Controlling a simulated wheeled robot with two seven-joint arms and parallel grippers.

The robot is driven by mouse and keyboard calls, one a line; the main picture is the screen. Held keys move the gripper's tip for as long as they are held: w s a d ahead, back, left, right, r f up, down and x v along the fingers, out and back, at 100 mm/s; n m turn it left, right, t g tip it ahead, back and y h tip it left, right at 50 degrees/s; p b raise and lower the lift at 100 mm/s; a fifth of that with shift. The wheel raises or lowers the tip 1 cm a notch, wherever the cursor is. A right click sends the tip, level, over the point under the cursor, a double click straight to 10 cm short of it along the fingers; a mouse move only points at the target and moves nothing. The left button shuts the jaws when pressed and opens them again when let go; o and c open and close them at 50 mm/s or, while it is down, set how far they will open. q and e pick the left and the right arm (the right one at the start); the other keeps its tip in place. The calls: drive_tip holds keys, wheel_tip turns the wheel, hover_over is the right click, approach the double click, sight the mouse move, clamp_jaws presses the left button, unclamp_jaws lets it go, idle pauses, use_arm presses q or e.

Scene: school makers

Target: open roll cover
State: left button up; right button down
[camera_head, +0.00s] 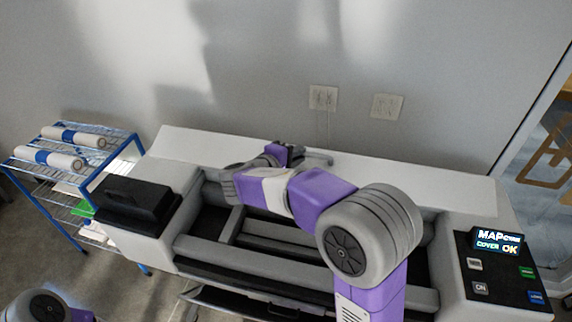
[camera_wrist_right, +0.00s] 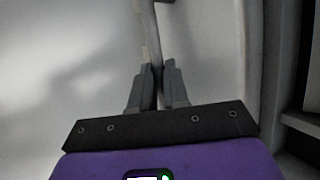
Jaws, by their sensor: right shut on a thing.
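The wide-format printer fills the middle of the head view. Its long white roll cover (camera_head: 420,182) lies along the back of the machine, and the roll bay (camera_head: 265,232) in front shows open and dark. A grey handle bar (camera_head: 318,159) shows at the cover's middle. My right gripper (camera_head: 284,154) reaches over the bay to this bar. In the right wrist view, the gripper (camera_wrist_right: 155,78) is shut on the thin grey bar (camera_wrist_right: 151,35) between its fingers. My left gripper is out of view; only a left arm joint shows at the lower left.
A control panel (camera_head: 497,268) on the right has a lit display reading "COVER OK" and several buttons. A black box (camera_head: 142,200) sits at the printer's left end. A blue wire rack (camera_head: 90,180) with white rolls stands at left. The wall is close behind.

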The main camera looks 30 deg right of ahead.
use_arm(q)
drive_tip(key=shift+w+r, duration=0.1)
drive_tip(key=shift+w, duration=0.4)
use_arm(e)
drive_tip(key=shift+w+d+r, duration=0.3)
drive_tip(key=shift+w+r, duration=0.1)
drive_tip(key=shift+w, duration=0.1)
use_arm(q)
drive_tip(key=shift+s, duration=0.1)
use_arm(e)
drive_tip(key=c, duration=1.1)
unclamp_jaws()
drive_tip(key=shift+s, duration=0.15)
drive_tip(key=shift+a, duration=0.1)
drive_tip(key=shift+a+r, duration=0.1)
drive_tip(key=shift+a, duration=0.2)
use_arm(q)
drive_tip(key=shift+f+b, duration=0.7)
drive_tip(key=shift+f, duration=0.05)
use_arm(e)
drive_tip(key=v, duration=0.7)
drive_tip(key=shift+s+d, duration=0.1)
